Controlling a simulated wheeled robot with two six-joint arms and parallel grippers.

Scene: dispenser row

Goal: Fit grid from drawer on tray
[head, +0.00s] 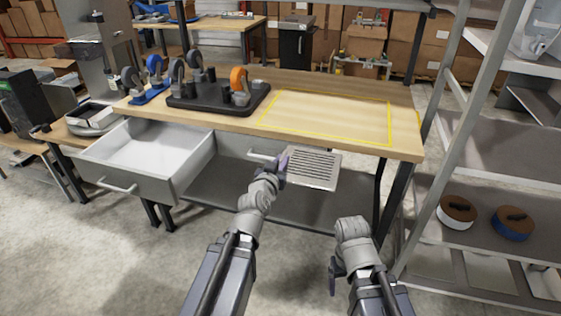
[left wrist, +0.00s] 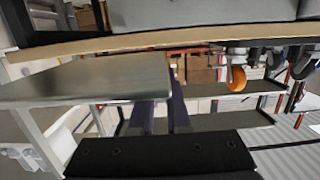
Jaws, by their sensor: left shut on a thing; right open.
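The grid (head: 315,169), a slotted metal plate, is held in the air in front of the workbench's front edge. My left gripper (head: 283,165) is shut on its left edge. In the left wrist view the grid (left wrist: 100,80) is a flat grey plate beside the dark fingers (left wrist: 163,112). The open drawer (head: 178,187) juts out under the bench at the left and looks empty. A tray (head: 92,119) appears at the base of the grey dispenser (head: 88,48), far left; its inside is small in view. My right gripper (head: 336,275) is open, low at the front, with nothing visible in it.
The workbench (head: 235,123) has a clear yellow-outlined area (head: 330,115). A black rack (head: 215,98) with casters, one orange, stands left of it. A shelf unit (head: 470,150) with spools stands at the right. Open floor lies in front of the drawer.

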